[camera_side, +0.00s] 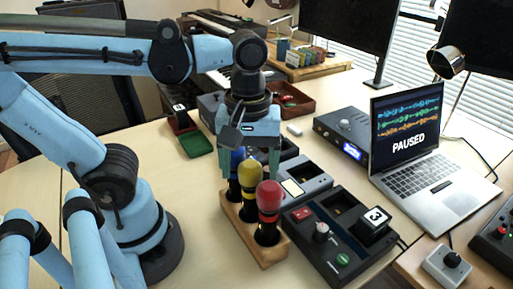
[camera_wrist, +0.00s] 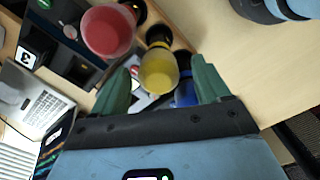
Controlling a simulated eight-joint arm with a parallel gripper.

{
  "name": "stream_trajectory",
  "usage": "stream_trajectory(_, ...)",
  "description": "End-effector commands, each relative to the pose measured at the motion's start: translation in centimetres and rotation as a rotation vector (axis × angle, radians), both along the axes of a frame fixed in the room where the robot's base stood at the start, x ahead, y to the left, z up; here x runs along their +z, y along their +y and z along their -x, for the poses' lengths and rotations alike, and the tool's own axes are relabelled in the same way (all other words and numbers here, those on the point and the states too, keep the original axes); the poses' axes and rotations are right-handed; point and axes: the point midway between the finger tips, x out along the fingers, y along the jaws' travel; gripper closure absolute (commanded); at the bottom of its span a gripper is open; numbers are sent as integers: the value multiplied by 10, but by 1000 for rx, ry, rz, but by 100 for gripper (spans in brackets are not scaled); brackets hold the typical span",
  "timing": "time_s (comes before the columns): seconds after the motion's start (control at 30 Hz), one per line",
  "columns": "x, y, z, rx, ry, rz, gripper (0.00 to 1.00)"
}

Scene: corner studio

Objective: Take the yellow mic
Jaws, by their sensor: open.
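The yellow mic (camera_side: 249,174) stands upright in the middle of a wooden rack (camera_side: 262,250), between the blue mic (camera_side: 235,163) and the red mic (camera_side: 268,199). My gripper (camera_side: 250,165) is open and points down over the rack, its green fingers at about the height of the mic heads. In the wrist view the yellow head (camera_wrist: 159,72) lies between and just beyond the two fingertips (camera_wrist: 163,68). The blue mic (camera_wrist: 186,92) is partly hidden behind the gripper there, and the red mic (camera_wrist: 108,32) is outside the fingers. I cannot tell whether a finger touches a mic.
A black device with a number 3 block (camera_side: 376,217) stands right of the rack. An open laptop (camera_side: 425,175) showing PAUSED and a box with a blue display (camera_side: 343,135) lie farther right. A green tray (camera_side: 196,144) is behind left. The table in front of the rack is bare.

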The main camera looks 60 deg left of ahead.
Motion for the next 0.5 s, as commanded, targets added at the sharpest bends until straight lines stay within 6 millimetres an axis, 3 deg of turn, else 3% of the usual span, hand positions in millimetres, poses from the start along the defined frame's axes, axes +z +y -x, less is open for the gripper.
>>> stream_trajectory(0.3,-36,0,-2,0,0,0,24)
stream_trajectory(0.5,-46,0,-1,0,0,0,24)
